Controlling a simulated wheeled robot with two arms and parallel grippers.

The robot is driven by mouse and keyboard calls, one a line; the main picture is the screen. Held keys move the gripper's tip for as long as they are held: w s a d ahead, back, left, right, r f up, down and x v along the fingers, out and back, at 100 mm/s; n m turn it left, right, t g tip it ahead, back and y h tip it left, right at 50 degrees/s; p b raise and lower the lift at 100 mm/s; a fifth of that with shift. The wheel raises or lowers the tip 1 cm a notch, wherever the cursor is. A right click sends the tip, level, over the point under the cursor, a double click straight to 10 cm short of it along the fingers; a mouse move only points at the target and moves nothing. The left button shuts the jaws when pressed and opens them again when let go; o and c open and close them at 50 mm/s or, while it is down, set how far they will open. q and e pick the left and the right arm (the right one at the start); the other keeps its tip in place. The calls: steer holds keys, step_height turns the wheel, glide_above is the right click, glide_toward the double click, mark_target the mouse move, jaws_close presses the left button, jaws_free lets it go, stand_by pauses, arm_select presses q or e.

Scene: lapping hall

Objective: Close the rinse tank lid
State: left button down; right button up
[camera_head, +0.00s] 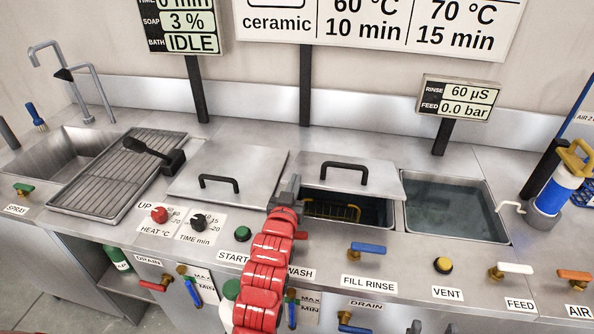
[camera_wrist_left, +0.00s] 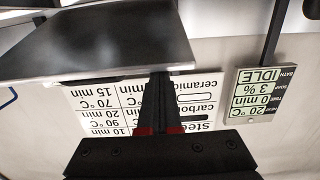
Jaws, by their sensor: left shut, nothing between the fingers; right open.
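The rinse tank lid (camera_head: 360,176) is a flat metal plate with a black bar handle (camera_head: 345,167). It is tilted, its front edge raised above the tank opening (camera_head: 345,208). Inside the dark opening a yellow-handled basket (camera_head: 330,209) partly shows. My left gripper (camera_head: 290,187) is shut and empty at the left edge of this lid; contact cannot be told. In the left wrist view, which is upside down, the shut fingers (camera_wrist_left: 160,90) are beside the metal plate (camera_wrist_left: 100,38). My right gripper is not in view.
A closed lid (camera_head: 230,168) lies to the left, an open water-filled tank (camera_head: 455,210) to the right. A drying tray (camera_head: 115,175) and sink (camera_head: 65,150) stand far left. Valves and knobs line the front, including a blue lever (camera_head: 368,249). A blue-white canister (camera_head: 553,195) stands right.

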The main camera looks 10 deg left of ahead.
arm_select(q)
steer(key=shift+s+f+b, duration=0.25)
steer(key=shift+f, duration=0.5)
steer(key=shift+s+f+b, duration=0.25)
steer(key=shift+f, duration=0.45)
steer(key=shift+r, duration=0.15)
